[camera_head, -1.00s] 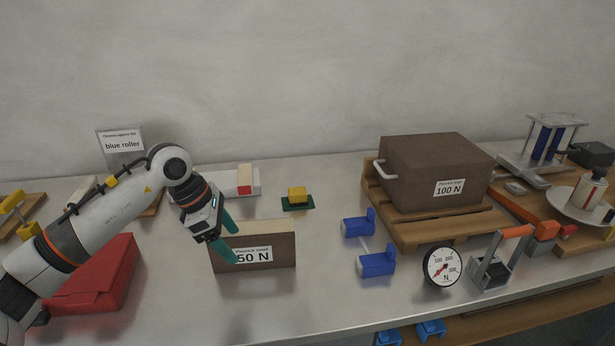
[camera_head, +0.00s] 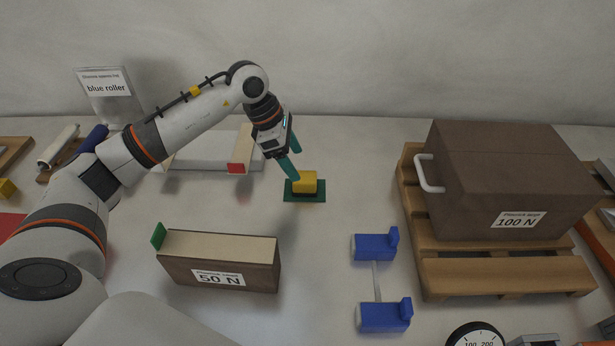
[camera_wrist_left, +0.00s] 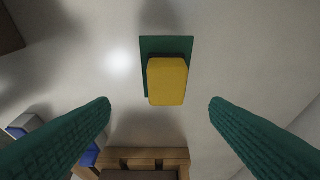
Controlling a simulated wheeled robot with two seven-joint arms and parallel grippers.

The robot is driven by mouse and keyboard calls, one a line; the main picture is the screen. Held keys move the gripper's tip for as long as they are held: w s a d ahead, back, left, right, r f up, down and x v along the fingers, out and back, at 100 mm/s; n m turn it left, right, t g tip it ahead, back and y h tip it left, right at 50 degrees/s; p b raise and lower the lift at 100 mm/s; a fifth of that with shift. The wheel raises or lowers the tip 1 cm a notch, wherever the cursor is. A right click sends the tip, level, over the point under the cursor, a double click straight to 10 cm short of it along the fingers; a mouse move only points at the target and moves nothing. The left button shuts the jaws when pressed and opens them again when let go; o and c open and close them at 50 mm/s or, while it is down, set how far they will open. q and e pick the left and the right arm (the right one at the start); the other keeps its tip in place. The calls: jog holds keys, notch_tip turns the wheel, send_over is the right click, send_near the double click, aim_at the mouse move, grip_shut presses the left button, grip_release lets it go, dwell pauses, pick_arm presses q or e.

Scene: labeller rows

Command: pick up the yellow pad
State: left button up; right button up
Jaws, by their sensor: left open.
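The yellow pad (camera_head: 305,182) is a small block resting on a dark green square base (camera_head: 316,196) on the grey table. In the left wrist view the yellow pad (camera_wrist_left: 167,81) and green base (camera_wrist_left: 181,45) lie ahead of the fingers, between their lines. My left gripper (camera_head: 294,162) is above and just left of the pad in the head view, with green fingers pointing down at it. In the left wrist view my left gripper (camera_wrist_left: 160,104) is wide open with nothing between its fingers. My right gripper is not in view.
A brown 50 N box (camera_head: 220,262) stands in front of the pad. Blue brackets (camera_head: 376,246) are at right front, and a 100 N box (camera_head: 510,180) sits on a wooden pallet (camera_head: 500,277). A white tray (camera_head: 205,161) lies left of the pad.

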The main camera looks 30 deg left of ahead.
aim_at(304, 176)
pick_arm(q)
jog(key=x, duration=0.2)
jog(key=p+x, duration=0.1)
jog(key=x, duration=0.2)
jog(key=a+x, duration=0.1)
jog(key=x, duration=0.2)
jog(key=shift+w+f, duration=0.2)
jog(key=shift+w, duration=0.05)
jog(key=c, duration=1.1)
jog(key=shift+r+b, duration=0.4)
jog(key=shift+r, duration=4.65)
jog(key=shift+d, duration=0.1)
